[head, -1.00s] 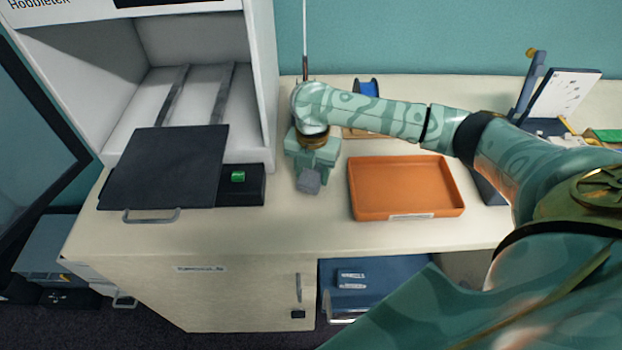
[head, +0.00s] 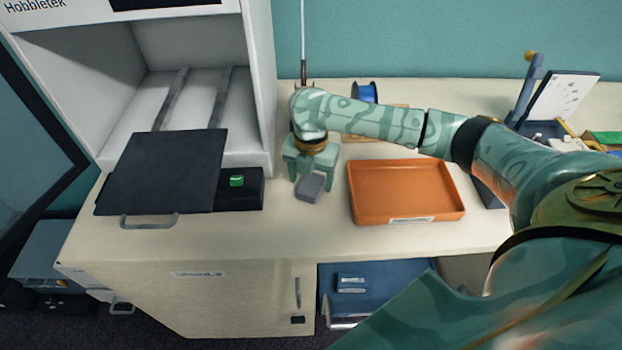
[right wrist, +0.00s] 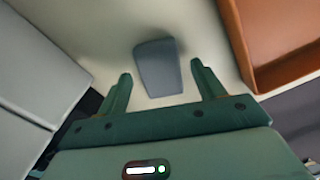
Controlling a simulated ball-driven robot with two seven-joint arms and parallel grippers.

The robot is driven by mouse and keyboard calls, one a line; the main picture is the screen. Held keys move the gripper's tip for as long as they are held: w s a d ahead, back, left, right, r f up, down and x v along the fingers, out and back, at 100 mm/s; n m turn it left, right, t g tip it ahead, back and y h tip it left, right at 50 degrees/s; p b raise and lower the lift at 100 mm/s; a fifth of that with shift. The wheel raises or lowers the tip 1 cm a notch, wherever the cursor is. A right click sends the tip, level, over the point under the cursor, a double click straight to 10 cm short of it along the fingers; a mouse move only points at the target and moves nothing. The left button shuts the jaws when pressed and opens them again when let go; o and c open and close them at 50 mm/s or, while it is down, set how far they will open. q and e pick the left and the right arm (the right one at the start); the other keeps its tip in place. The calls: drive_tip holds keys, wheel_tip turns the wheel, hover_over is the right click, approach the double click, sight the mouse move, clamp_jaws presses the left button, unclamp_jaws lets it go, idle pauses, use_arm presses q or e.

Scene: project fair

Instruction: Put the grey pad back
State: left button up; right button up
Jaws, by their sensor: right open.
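The grey pad (head: 310,188) is a small blue-grey block on the bench top, between the dark box and the orange tray. It also shows in the right wrist view (right wrist: 158,67), lying just ahead of the fingertips. My right gripper (head: 310,180) is open above the pad, pointing down, with its two fingers apart. In the right wrist view the open fingers (right wrist: 162,82) stand to either side of the pad's near end, with gaps on both sides. Nothing is held. My left gripper is not in view.
The orange tray (head: 405,217) is empty and lies close right of the pad. A white printer (head: 259,130) with a dark plate (head: 165,175) and a black box with a green button (head: 237,181) stands left. A blue spool (head: 364,93) is behind my arm. The bench front is clear.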

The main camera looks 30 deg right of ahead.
sight(311, 183)
wheel_tip(311, 183, up, 11)
drive_tip(key=p, duration=0.4)
idle(1.1)
